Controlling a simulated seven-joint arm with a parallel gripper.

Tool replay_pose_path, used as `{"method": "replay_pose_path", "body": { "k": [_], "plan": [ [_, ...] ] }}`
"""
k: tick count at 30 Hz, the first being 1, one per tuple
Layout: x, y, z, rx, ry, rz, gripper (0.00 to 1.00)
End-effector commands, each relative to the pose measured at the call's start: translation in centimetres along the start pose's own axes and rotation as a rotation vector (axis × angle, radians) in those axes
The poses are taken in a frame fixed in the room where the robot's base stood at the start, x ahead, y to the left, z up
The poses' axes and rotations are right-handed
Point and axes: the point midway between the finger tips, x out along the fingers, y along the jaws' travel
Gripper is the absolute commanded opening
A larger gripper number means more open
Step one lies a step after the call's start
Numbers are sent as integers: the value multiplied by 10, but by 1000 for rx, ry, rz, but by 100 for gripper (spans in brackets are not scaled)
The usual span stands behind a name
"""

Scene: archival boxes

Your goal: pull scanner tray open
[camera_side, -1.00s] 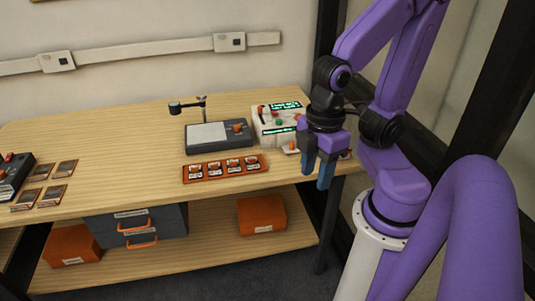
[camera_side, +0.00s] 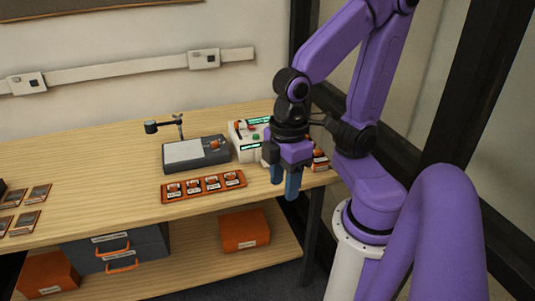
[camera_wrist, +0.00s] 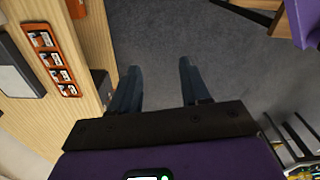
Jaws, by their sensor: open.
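A white machine with green-lit displays (camera_side: 240,150) stands at the right of the bench, partly hidden behind my gripper. A flat dark grey device with a pale pad (camera_side: 185,150) stands left of it. I cannot tell for certain which is the scanner, and no tray clearly shows pulled out. My gripper (camera_side: 283,185) is in front of the white machine near the bench's front edge, fingers pointing down. In the wrist view my gripper (camera_wrist: 158,82) is open and empty, with bare floor between its fingers.
An orange tray of several labelled items (camera_side: 203,188) lies in front of the grey device; it also shows in the wrist view (camera_wrist: 38,41). A small orange-and-white item (camera_side: 320,160) sits at the bench's right end. Drawers (camera_side: 118,250) and orange boxes (camera_side: 245,230) are below.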

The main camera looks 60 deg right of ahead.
Motion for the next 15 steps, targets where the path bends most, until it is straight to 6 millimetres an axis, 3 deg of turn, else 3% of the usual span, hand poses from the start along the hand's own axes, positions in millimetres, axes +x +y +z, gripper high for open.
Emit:
{"method": "replay_pose_path", "body": {
  "k": [8,15],
  "plan": [
    [0,73,-27,331,-7,8,46],
    [3,148,-26,619,-12,13,46]
  ]
}}
